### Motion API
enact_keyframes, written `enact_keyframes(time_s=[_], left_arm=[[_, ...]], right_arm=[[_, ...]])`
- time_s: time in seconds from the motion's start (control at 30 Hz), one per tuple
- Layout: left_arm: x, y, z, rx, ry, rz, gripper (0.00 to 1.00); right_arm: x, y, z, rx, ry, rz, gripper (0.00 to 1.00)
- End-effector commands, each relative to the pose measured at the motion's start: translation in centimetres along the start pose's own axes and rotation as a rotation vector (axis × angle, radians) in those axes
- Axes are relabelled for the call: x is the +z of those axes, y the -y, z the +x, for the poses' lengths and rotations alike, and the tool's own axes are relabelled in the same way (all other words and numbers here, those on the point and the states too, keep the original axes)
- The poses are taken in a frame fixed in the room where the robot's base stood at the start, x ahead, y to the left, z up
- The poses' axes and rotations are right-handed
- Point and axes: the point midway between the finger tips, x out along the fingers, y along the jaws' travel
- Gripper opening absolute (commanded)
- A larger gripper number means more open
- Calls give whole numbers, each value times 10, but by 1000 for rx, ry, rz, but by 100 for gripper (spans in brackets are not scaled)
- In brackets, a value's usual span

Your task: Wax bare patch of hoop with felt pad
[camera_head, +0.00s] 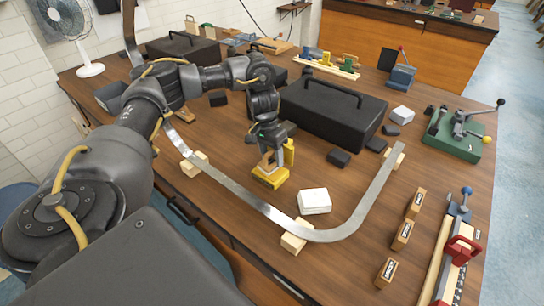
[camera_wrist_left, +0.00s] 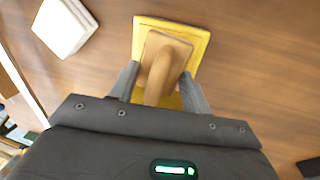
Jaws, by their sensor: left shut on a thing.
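My left gripper (camera_head: 273,158) points down and is shut on the wooden grip of the yellow felt pad (camera_head: 270,179). In the left wrist view the gripper (camera_wrist_left: 160,88) has a finger on each side of the grip, and the yellow pad (camera_wrist_left: 172,22) shows around it. The pad is at or just above the table; I cannot tell if it touches. The hoop (camera_head: 240,197) is a long grey metal band with a curved right end, resting on pale wooden blocks (camera_head: 296,236). The pad is behind the band, apart from it. I cannot make out the bare patch. My right gripper is not in view.
A white block (camera_head: 313,201) lies inside the bend, right of the pad; it also shows in the left wrist view (camera_wrist_left: 65,25). A black toolbox (camera_head: 332,117) stands behind. Small labelled blocks (camera_head: 402,235) and a red-handled tool (camera_head: 459,250) are at right.

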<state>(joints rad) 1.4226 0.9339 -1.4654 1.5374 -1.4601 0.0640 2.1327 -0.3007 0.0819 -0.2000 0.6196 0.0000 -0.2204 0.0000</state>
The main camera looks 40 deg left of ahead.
Motion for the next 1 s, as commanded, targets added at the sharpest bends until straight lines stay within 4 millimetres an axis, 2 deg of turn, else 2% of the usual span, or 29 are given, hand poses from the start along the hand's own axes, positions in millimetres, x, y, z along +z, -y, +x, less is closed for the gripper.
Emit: enact_keyframes(time_s=[1.0], left_arm=[[0,1,6,1,0,0,26]], right_arm=[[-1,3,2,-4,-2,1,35]])
